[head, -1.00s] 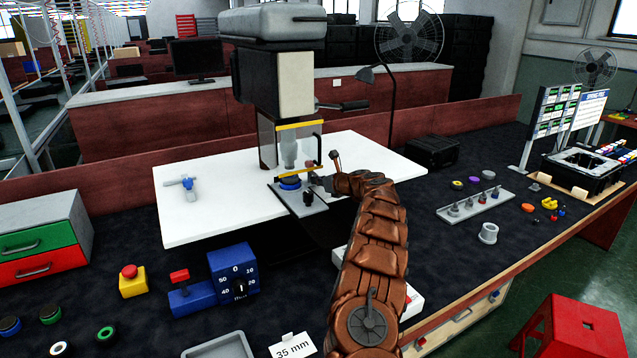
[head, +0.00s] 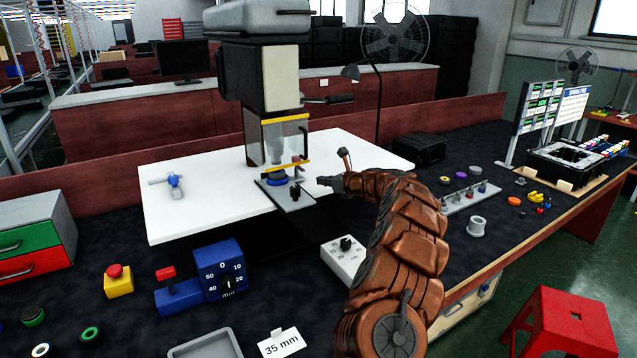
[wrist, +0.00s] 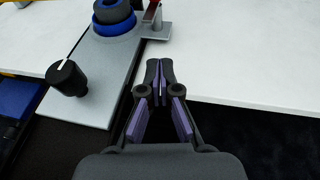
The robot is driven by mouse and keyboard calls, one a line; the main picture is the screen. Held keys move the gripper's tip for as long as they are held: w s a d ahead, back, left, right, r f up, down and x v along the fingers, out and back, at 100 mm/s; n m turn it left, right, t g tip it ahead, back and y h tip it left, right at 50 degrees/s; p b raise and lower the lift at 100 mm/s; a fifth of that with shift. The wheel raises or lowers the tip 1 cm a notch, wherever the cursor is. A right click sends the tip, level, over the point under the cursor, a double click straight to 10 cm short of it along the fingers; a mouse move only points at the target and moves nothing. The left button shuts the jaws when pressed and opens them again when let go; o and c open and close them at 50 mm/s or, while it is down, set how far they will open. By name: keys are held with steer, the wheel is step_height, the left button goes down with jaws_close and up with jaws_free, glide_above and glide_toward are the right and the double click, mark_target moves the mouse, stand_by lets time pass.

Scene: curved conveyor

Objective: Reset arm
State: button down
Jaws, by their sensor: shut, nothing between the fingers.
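My gripper (head: 324,181) is at the end of my brown arm, to the right of the press machine (head: 275,85) and above the white board (head: 185,215). In the wrist view my gripper (wrist: 160,85) has its fingertips together with nothing between them. It is apart from the press's grey base plate (wrist: 100,75), which lies to its left. A black knob (wrist: 68,78) and a blue ring with a dark part (wrist: 113,20) sit on that plate. In the head view the plate (head: 290,197) also shows, in front of the press.
A white box with a dial (head: 343,260) stands beside my arm. A blue dial unit (head: 220,272), a yellow button box (head: 118,281) and a grey tray (head: 205,345) are at the front left. A rack of small parts (head: 470,197) lies to the right.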

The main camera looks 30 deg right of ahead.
steer(key=shift+b+v, duration=0.3)
steer(key=shift+v, duration=1.7)
steer(key=shift+a+r, duration=0.1)
steer(key=shift+a, duration=0.05)
